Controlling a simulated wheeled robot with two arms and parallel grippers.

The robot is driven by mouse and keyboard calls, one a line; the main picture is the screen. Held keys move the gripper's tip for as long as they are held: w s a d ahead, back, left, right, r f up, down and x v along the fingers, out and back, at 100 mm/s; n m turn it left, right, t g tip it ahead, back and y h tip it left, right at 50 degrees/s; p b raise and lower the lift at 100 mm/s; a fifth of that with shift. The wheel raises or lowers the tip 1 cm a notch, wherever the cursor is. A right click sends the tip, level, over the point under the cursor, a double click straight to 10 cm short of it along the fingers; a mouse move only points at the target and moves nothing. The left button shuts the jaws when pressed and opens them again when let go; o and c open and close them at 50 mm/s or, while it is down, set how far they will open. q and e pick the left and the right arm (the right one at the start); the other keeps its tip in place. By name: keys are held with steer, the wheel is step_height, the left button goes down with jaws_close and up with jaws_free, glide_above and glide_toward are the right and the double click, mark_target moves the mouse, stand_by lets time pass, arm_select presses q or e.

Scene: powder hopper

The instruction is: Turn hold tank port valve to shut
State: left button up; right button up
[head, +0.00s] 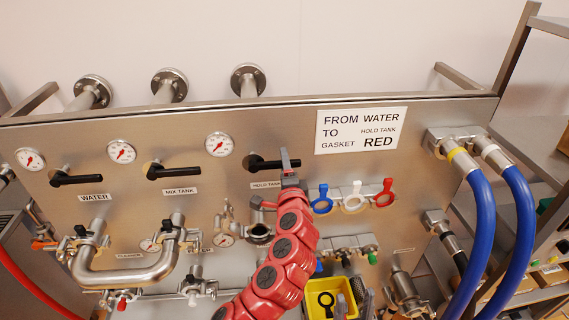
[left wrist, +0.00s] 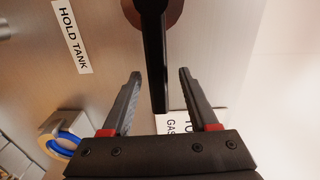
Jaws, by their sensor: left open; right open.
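The hold tank port valve has a black lever handle (head: 268,163) on the steel panel, above the HOLD TANK label (head: 266,185). In the head view the handle lies roughly level, with its right end partly hidden by my left gripper (head: 287,160). In the left wrist view the handle (left wrist: 153,55) runs from its round hub down between the two fingers of my left gripper (left wrist: 160,75). The fingers are open, one on each side, with a visible gap to the handle. The HOLD TANK label (left wrist: 72,35) also shows there. My right gripper is not in view.
Similar black handles stand at MIX TANK (head: 173,171) and WATER (head: 75,180) to the left. A sign (head: 361,130) is at upper right. Blue (head: 322,200), white and red rings hang just right of my arm. Blue hoses (head: 480,230) and a yellow bin (head: 320,290) are nearby.

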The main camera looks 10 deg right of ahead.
arm_select(q)
steer(key=s, duration=0.8)
steer(key=shift+s, duration=0.35)
